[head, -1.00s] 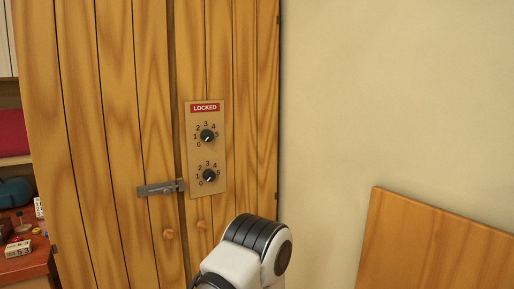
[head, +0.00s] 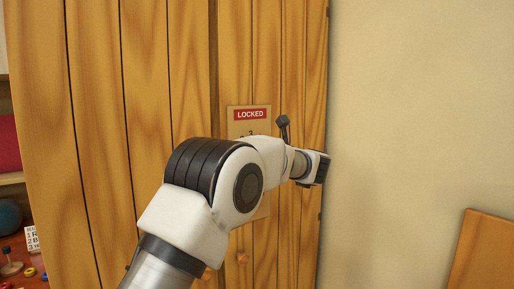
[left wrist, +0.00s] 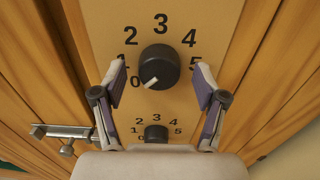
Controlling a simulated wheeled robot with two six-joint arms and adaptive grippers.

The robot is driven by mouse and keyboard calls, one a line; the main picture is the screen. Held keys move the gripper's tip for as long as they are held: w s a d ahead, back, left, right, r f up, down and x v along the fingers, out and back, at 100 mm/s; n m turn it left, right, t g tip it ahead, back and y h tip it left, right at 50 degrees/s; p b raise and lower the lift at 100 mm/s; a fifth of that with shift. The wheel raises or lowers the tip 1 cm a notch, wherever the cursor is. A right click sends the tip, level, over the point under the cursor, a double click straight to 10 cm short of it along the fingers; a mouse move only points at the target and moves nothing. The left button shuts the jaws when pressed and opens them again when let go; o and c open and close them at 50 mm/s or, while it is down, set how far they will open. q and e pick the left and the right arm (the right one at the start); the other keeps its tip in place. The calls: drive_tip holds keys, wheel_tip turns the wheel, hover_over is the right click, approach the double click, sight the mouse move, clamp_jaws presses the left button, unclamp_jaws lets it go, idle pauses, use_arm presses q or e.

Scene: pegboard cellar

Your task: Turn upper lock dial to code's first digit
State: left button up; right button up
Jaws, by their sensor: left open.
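The upper lock dial (left wrist: 160,67) is a black knob in the middle of the left wrist view, with digits 0 to 5 around it. Its white mark points down and left, at or near the 0. The lower dial (left wrist: 156,133) sits below it; its mark is hard to read. My left gripper (left wrist: 160,77) is open, with one finger on either side of the upper dial and a gap to each side. In the head view my left arm hides both dials, and the fingers do not show. The red LOCKED sign (head: 250,114) tops the plate. My right gripper is not in view.
A metal latch (left wrist: 62,132) lies across the door gap, left of the lower dial. The wooden doors (head: 105,150) fill the left and middle. A card with small writing (head: 32,238) stands at the lower left. A wooden board (head: 485,255) is at lower right.

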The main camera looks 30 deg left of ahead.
use_arm(q)
drive_tip(key=shift+w+a+f, duration=0.1)
drive_tip(key=shift+a, duration=0.55)
drive_tip(key=shift+d, duration=0.25)
drive_tip(key=shift+c, duration=0.9)
drive_tip(key=c, duration=1)
drive_tip(key=shift+m, duration=0.3)
